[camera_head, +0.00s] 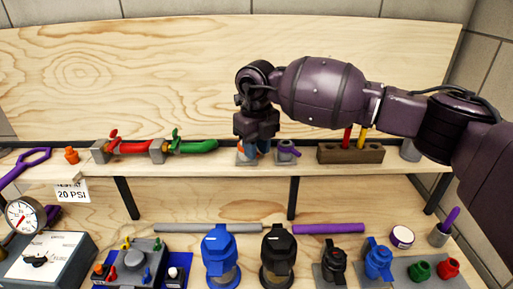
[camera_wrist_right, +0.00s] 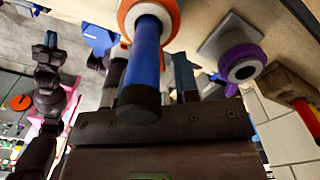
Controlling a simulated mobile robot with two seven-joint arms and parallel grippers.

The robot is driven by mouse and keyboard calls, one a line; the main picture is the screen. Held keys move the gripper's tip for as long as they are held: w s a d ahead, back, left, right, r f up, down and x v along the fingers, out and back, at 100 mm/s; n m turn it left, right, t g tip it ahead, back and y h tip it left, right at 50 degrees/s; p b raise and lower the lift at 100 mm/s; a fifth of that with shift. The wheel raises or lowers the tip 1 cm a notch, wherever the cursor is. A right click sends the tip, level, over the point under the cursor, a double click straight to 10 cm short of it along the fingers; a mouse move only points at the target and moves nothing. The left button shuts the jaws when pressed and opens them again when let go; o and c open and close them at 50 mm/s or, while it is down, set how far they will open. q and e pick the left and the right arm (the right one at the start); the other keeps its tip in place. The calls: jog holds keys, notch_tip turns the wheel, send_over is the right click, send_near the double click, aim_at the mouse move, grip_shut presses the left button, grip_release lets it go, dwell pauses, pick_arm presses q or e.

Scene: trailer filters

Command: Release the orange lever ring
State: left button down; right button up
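The orange lever ring (camera_wrist_right: 148,14) shows in the right wrist view around a white centre, with a blue bar (camera_wrist_right: 147,60) reaching from it toward the camera. In the head view, only slivers of orange and blue show under my right gripper (camera_head: 256,140), above a grey plate (camera_head: 246,162) on the shelf. In the wrist view, the dark fingers of my right gripper (camera_wrist_right: 152,82) stand apart on either side of the bar. A gap seems to show on the right, and contact is unclear. My left gripper is not in the head view.
Close right of the ring is a purple-ringed fitting (camera_head: 286,152), also in the wrist view (camera_wrist_right: 243,66). A wooden block (camera_head: 350,153) with red and yellow handles stands further right. Left on the shelf is a green-handled valve (camera_head: 195,147). A wood panel rises behind.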

jog(key=shift+o, duration=0.6)
jog(key=shift+r, duration=0.2)
notch_tip(320, 180, up, 10)
jog(key=b, duration=0.1)
jog(key=shift+r, duration=0.2)
